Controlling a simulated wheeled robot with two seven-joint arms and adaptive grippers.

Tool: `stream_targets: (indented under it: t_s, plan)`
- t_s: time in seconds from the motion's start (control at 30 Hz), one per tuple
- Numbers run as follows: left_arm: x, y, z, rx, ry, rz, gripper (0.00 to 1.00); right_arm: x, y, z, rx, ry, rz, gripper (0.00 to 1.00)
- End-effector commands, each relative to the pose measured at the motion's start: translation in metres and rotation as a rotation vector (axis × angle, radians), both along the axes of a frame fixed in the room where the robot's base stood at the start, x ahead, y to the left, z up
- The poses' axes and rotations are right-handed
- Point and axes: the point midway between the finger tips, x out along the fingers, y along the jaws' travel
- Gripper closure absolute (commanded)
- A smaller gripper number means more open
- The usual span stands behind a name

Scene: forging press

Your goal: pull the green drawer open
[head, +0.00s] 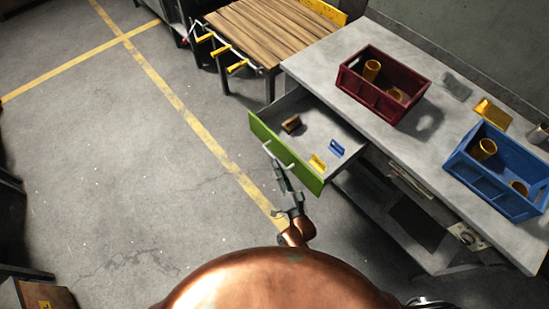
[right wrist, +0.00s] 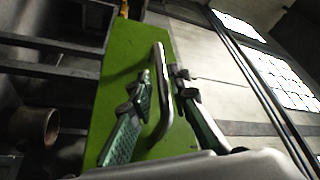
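The green drawer (head: 303,172) stands pulled out from under the grey workbench, and its inside shows. Its bar handle (head: 278,155) is on the green front; the handle also shows in the right wrist view (right wrist: 163,95). My right gripper (head: 283,180) is at the handle, just in front of the drawer front. In the right wrist view its two fingers (right wrist: 163,88) stand on either side of the bar, with a gap visible, so it looks open around the handle. My left gripper is in neither view.
In the drawer lie a brown block (head: 291,124), a blue piece (head: 336,148) and a yellow piece (head: 318,162). A dark red crate (head: 365,92) and a blue crate (head: 485,185) stand on the workbench (head: 325,65). A wooden table (head: 262,32) is behind.

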Motion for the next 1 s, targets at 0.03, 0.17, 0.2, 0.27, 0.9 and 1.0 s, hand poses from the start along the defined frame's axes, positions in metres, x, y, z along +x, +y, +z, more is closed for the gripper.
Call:
stream_targets:
  t_s: [0.03,0.17,0.2,0.27,0.9,1.0]
  plan:
    - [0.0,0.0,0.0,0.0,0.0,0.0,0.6,-0.012,-0.004,-0.004,-0.002,0.003,-0.001,0.83]
    - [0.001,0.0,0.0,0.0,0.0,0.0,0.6,-0.036,-0.012,-0.009,-0.001,0.002,0.0,0.83]
    - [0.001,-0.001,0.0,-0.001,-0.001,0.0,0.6,-0.043,-0.014,-0.01,-0.001,0.001,0.0,0.83]
    - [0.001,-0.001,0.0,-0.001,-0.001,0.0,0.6,-0.052,-0.017,-0.012,-0.001,0.003,0.001,0.83]
    - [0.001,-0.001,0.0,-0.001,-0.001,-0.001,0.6,-0.071,-0.023,-0.016,0.0,-0.001,0.001,0.83]
    - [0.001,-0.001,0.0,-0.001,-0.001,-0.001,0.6,-0.071,-0.023,-0.016,0.0,-0.001,0.001,0.83]
